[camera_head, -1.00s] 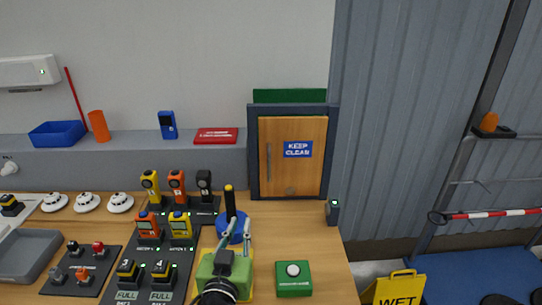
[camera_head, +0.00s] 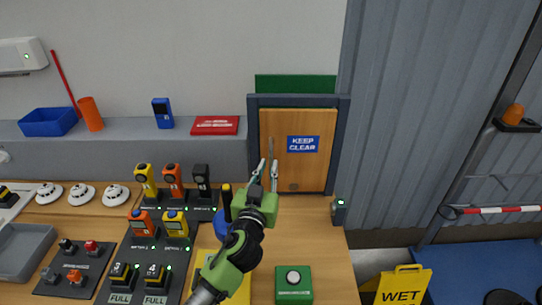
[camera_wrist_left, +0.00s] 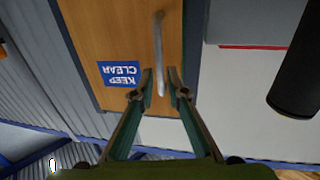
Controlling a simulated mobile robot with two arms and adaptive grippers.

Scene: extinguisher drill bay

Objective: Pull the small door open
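The small wooden door (camera_head: 308,172) stands shut in a dark frame at the back of the bench and carries a blue KEEP CLEAR sign (camera_head: 303,144). Its vertical metal handle (camera_head: 270,150) is on the door's left side. My left gripper (camera_head: 268,172) is open in front of the handle. In the left wrist view the door (camera_wrist_left: 105,40) appears upside down, and the handle (camera_wrist_left: 159,50) runs down to between the open fingertips of my left gripper (camera_wrist_left: 162,80). I cannot tell if either finger touches it. My right gripper is not in view.
A green button box (camera_head: 293,283) sits at the front right of the bench. Yellow, orange and black devices (camera_head: 173,180) stand in chargers left of my arm. A small dark device (camera_head: 339,210) stands right of the door. The bench before the door is clear.

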